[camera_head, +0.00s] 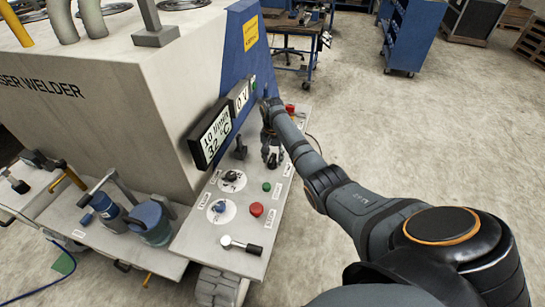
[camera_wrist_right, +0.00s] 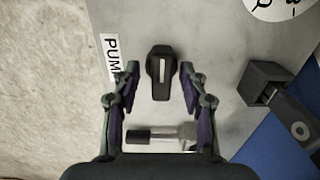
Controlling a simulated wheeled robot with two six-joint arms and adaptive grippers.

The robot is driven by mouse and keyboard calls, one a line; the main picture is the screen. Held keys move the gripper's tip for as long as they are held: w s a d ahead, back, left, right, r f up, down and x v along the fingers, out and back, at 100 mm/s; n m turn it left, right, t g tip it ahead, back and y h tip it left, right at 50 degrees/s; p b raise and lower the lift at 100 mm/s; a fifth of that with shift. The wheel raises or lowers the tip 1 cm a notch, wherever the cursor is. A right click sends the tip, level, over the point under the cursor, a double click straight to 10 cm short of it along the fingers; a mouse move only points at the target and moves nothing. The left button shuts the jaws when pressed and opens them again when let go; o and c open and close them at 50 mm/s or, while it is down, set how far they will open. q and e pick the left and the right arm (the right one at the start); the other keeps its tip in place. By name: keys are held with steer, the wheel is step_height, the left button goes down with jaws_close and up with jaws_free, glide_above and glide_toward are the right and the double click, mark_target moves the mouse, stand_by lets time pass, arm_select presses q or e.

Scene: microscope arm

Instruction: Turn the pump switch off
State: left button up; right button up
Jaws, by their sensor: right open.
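The pump switch is a black rotary knob (camera_wrist_right: 160,72) with a pale line along its top, in the right wrist view on the grey panel beside a partly hidden "PUMP" label (camera_wrist_right: 112,57). The line points up and down in that view. My right gripper (camera_wrist_right: 159,76) is open, with one finger on each side of the knob. A gap shows between each finger and the knob. In the head view my right gripper (camera_head: 271,153) points down at the panel and largely hides the switch. My left gripper is not in view.
The panel (camera_head: 200,238) also holds a green button (camera_head: 267,187), a red button (camera_head: 256,209), dials and a lever (camera_head: 240,245). A display (camera_head: 213,133) reads 10 l/min and 32 °C. In the wrist view a black-handled part (camera_wrist_right: 150,137) lies between the finger bases.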

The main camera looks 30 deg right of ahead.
steer(key=shift+w+f, duration=0.1)
steer(key=shift+c, duration=2.1)
steer(key=c, duration=0.4)
jaws_close()
steer(key=shift+n+p, duration=0.45)
steer(key=shift+n, duration=0.05)
steer(key=shift+r+n+p, duration=0.2)
steer(key=shift+n+p, duration=0.3)
steer(key=shift+n, duration=0.2)
steer(key=n+p, duration=0.1)
steer(key=n, duration=0.1)
steer(key=shift+n, duration=0.4)
steer(key=n+p, duration=0.1)
steer(key=n, duration=0.1)
steer(key=shift+n, duration=0.3)
steer(key=n+p, duration=0.1)
steer(key=n, duration=0.3)
steer(key=shift+w+n, duration=0.1)
steer(key=shift+n, duration=0.2)
arm_select(q)
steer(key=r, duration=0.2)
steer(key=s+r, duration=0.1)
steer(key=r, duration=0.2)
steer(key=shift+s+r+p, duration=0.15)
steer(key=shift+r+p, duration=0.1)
steer(key=shift+p, duration=0.15)
arm_select(e)
steer(key=n, duration=0.5)
steer(key=shift+n, duration=0.3)
